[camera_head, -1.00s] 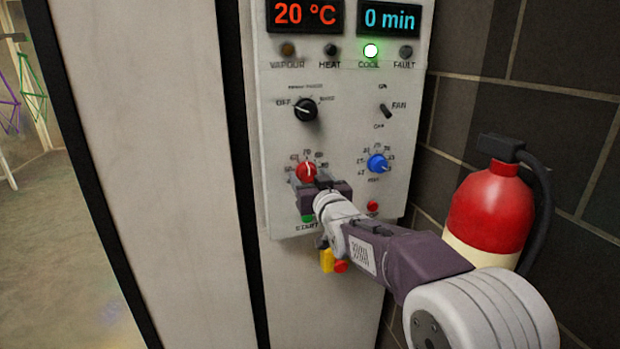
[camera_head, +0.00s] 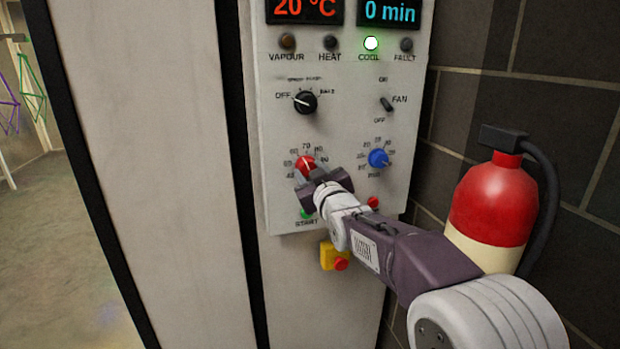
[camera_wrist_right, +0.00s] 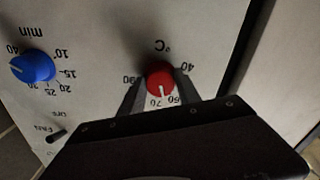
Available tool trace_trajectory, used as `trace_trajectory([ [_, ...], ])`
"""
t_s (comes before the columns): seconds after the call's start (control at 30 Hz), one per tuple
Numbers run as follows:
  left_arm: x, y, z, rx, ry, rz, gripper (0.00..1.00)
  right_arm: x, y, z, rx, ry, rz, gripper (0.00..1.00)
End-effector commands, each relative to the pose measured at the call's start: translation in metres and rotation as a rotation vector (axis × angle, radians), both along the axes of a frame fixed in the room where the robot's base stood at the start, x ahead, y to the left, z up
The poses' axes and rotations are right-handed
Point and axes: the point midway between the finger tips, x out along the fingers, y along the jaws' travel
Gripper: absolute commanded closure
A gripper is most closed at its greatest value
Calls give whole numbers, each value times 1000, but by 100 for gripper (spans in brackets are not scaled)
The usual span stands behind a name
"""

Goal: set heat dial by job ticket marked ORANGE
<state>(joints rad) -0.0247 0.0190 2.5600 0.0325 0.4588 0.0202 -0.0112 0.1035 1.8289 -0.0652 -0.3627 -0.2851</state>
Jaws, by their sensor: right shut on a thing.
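The red heat dial (camera_head: 306,164) sits on the grey control panel (camera_head: 345,205), low on its left side. It also shows in the right wrist view (camera_wrist_right: 160,78), upside down, with a °C scale around it. Its white pointer line lies between the 60 and 70 marks there. My right gripper (camera_head: 310,174) is shut on the red dial, with one finger on each side of it in the right wrist view (camera_wrist_right: 161,82). My left gripper is not in view. No job ticket is visible.
The blue min dial (camera_head: 378,158) is right of the red dial. A black selector knob (camera_head: 305,102) and a fan switch (camera_head: 387,104) are above. A yellow box with a red button (camera_head: 335,257) is below. A fire extinguisher (camera_head: 492,210) stands close to my right arm.

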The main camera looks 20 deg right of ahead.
Motion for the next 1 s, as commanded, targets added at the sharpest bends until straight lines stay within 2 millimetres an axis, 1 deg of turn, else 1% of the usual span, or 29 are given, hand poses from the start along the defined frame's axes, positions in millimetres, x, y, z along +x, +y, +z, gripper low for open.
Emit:
trace_trajectory([
  [0.03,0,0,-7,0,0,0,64,0,0,-3,-43,-2,0,100],
  [0.6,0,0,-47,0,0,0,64,0,-1,-4,-585,-20,0,100],
  [0.8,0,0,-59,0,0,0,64,0,-1,-3,-757,-25,0,100],
  [1.0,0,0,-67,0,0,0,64,0,-1,-2,-895,-28,0,100],
])
